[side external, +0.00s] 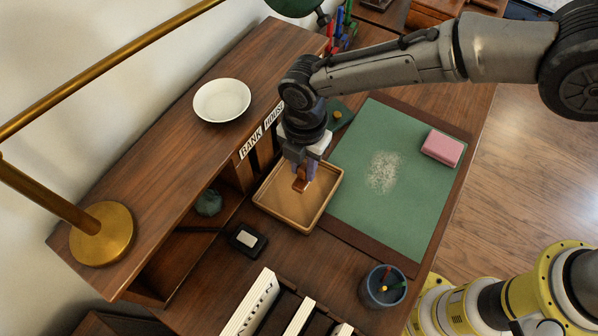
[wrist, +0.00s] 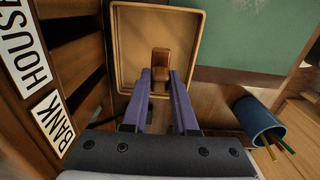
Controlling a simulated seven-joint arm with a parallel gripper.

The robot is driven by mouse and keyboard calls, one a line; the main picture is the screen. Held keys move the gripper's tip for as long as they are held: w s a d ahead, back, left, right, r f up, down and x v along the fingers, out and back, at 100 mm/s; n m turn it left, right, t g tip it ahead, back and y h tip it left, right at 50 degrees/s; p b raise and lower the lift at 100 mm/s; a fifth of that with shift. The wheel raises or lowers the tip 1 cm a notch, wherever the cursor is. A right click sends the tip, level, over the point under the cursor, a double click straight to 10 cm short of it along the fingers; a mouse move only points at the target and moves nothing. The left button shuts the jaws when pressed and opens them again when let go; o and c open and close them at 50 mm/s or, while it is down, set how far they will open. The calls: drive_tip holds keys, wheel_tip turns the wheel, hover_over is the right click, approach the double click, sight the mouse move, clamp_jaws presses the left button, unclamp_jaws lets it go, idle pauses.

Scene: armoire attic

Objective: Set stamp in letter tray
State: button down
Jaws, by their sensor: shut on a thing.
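The stamp is a small brown wooden piece (side external: 300,184) held between the fingers of my gripper (side external: 304,172). In the wrist view the stamp (wrist: 160,62) shows between the tips of the purple fingers (wrist: 159,80). The letter tray (side external: 268,208) is a shallow tan wooden tray on the desk beside the green mat. Its rim also shows in the wrist view (wrist: 117,50). My gripper is shut on the stamp and is over the tray. I cannot tell whether the stamp touches the tray floor. The stamp's underside is hidden.
A green mat (side external: 350,150) with a pale powdery patch and a pink block (side external: 442,148) lies right of the tray. A black ink pad (side external: 246,239), a blue pencil cup (side external: 384,287) and white-labelled dividers (side external: 250,303) stand nearer. The shelf (side external: 190,140) with a white bowl (side external: 222,100) rises left.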

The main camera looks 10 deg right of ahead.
sight(299, 176)
drive_tip(key=shift+w+a+f, duration=0.2)
drive_tip(key=shift+a+f, duration=0.05)
drive_tip(key=shift+f, duration=0.1)
drive_tip(key=shift+w+a+f, duration=0.1)
drive_tip(key=shift+f, duration=1.6)
drive_tip(key=shift+f, duration=0.15)
drive_tip(key=c, duration=0.7)
unclamp_jaws()
wheel_tip(299, 176, up, 12)
drive_tip(key=shift+r, duration=0.2)
